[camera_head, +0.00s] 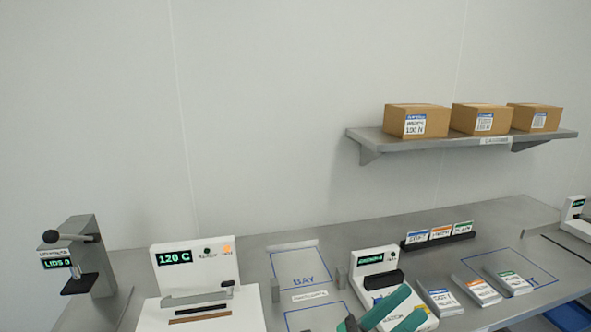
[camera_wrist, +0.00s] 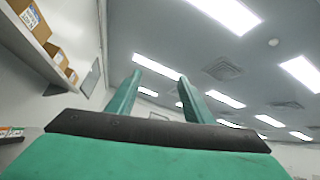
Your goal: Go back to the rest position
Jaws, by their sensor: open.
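My gripper (camera_wrist: 158,80) is open and empty in the wrist view. Its two green fingers stand apart and point up toward the ceiling, beyond a dark band on the green gripper body. In the head view, green parts of my arm end (camera_head: 388,306) show at the bottom, right of centre. They overlap the lower part of a white machine (camera_head: 372,259) with a small green display. I cannot tell from this view how far they are from it. No marked rest position shows.
A grey workbench (camera_head: 250,258) holds a white machine reading "120 C" (camera_head: 192,257), a lever device (camera_head: 85,240), a blue-outlined BAY area (camera_head: 303,268), a card rack (camera_head: 438,242) and card stacks (camera_head: 478,290). A wall shelf (camera_head: 430,147) carries three cardboard boxes (camera_head: 416,120).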

